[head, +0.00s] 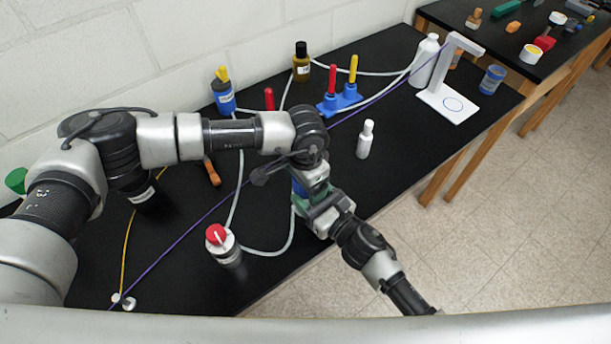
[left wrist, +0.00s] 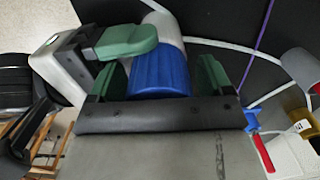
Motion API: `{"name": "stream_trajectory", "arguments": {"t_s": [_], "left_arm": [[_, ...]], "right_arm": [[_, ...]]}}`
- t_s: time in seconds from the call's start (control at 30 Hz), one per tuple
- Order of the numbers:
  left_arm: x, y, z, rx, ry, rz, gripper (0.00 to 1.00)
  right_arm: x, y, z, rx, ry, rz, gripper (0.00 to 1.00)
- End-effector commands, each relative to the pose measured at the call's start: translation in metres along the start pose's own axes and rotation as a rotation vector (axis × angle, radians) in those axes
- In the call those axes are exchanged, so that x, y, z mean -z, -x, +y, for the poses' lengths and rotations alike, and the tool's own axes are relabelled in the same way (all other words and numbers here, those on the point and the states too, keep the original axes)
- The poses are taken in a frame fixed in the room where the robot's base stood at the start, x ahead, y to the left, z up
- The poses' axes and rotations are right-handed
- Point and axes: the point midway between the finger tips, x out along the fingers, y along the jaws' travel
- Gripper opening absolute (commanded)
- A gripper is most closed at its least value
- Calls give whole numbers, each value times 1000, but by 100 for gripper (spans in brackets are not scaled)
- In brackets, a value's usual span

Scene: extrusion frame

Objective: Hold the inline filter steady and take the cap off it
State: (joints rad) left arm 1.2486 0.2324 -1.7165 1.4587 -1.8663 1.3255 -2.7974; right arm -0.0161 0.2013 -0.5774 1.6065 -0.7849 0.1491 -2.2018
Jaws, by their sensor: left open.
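The inline filter shows in the left wrist view as a pale grey body (left wrist: 165,25) with a ribbed blue cap (left wrist: 160,72). In the head view my arms and grippers hide nearly all of it; a bit of blue shows between them. My left gripper (left wrist: 163,80) is open, its green pads on either side of the blue cap with small gaps. It also shows in the head view (head: 308,180). My right gripper (head: 318,214) is close below it; one green finger reaches beside the filter body in the left wrist view. Its other finger and its grip are hidden.
A red-topped container (head: 222,245) with pale hoses stands front left. A purple line (head: 185,230) crosses the black bench. Behind are a brown bottle (head: 301,62), a blue stand (head: 340,100), a white dropper bottle (head: 365,140) and a white stand (head: 447,103).

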Motion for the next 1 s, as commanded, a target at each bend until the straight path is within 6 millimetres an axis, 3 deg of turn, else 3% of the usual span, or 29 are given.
{"name": "stream_trajectory", "arguments": {"t_s": [0.13,0.47,0.57,0.8,1.0], "left_arm": [[0,0,0,0,0,0,80],[0,0,0,1,0,0,30],[0,0,0,1,25,0,29],[0,1,0,1,274,1,29],[0,1,-1,1,295,0,29]], "right_arm": [[0,0,0,0,-1,0,0],[0,0,0,0,0,0,0],[0,0,0,0,0,0,0],[0,0,0,1,0,1,0],[0,0,0,1,0,1,0]]}}
